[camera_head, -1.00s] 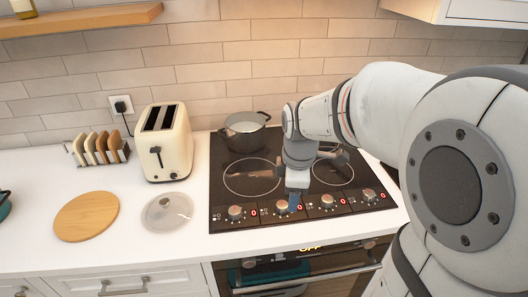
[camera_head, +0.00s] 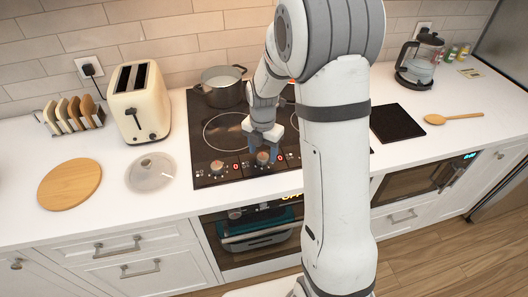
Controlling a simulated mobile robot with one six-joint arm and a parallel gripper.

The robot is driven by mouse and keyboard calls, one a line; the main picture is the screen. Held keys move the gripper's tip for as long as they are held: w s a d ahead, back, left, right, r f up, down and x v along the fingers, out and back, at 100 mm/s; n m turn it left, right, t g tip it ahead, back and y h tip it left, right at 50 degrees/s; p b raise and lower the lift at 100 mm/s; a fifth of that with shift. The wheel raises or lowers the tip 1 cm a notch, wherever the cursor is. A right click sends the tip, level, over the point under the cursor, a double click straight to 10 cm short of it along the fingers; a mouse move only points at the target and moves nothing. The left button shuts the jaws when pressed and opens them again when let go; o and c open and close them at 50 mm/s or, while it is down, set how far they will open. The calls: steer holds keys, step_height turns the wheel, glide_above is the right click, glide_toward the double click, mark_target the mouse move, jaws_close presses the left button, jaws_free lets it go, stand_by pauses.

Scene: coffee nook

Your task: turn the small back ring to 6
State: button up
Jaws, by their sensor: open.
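The black cooktop (camera_head: 222,178) is set in the white counter, with ring outlines on its glass. A row of knobs runs along its front edge. The leftmost knob (camera_head: 216,167) and the second knob (camera_head: 263,158) show, with small red digits beside them that look like 0. My gripper (camera_head: 263,148) points down at the second knob, its open fingers close around or just above it; contact cannot be told. A grey pot (camera_head: 222,88) stands on the back left ring. My arm hides the right part of the cooktop, including the other back ring and most right-hand knobs.
A cream toaster (camera_head: 140,104), a glass lid (camera_head: 151,172), a round board (camera_head: 70,183) and a toast rack (camera_head: 72,115) stand to the left. A black mat (camera_head: 397,123), a wooden spoon (camera_head: 452,118) and a coffee pot (camera_head: 420,57) are to the right.

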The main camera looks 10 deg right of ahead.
steer(key=shift+f, duration=0.85)
steer(key=shift+c, duration=0.5)
steer(key=c, duration=0.9)
